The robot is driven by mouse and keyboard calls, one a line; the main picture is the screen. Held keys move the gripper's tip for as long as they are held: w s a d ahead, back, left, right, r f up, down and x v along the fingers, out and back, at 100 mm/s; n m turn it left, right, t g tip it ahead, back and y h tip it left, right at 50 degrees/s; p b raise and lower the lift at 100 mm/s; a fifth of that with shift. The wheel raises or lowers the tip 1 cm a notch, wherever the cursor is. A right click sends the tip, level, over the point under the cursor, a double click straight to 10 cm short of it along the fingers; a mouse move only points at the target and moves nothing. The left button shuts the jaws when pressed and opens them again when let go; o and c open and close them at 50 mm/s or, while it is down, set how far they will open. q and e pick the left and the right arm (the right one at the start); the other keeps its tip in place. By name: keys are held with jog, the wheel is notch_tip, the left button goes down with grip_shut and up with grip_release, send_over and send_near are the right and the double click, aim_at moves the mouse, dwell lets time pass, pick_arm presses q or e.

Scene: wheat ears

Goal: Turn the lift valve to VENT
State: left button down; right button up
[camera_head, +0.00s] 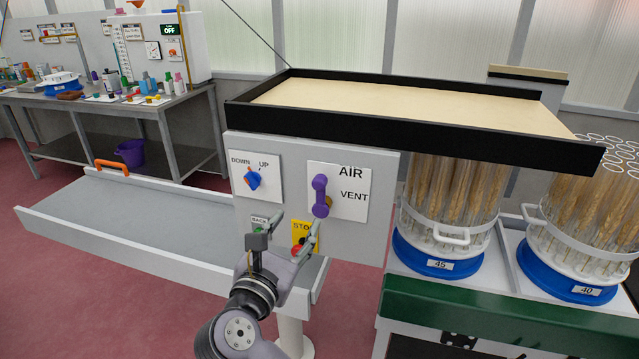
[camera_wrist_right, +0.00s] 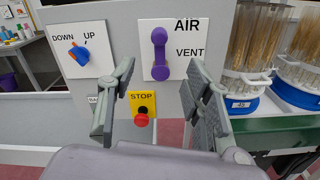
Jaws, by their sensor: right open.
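The lift valve is a purple handle (camera_head: 320,196) on a white plate (camera_head: 352,181) marked AIR at the top and VENT at the right. The handle stands upright, its upper end toward the AIR side. It also shows in the right wrist view (camera_wrist_right: 159,54), ahead of and between the fingers. My right gripper (camera_head: 293,232) is open and empty, below and in front of the valve, apart from it. Its two fingers show in the right wrist view (camera_wrist_right: 162,100). My left gripper is not in view.
Left of the valve is a blue DOWN/UP knob (camera_head: 253,179). Below are a BACK button (camera_head: 259,222) and a yellow STOP plate (camera_head: 301,231) with a red button (camera_wrist_right: 141,118). A black-rimmed tray (camera_head: 400,118) overhangs the panel. Wheat containers (camera_head: 445,262) stand at the right.

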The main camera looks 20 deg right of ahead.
aim_at(317, 187)
jog(key=p+x, duration=0.3)
jog(key=x, duration=1.2)
jog(key=shift+w+d+f, duration=0.15)
jog(key=shift+w+d, duration=0.25)
jog(key=shift+w, duration=0.15)
jog(key=shift+c, duration=0.3)
grip_shut()
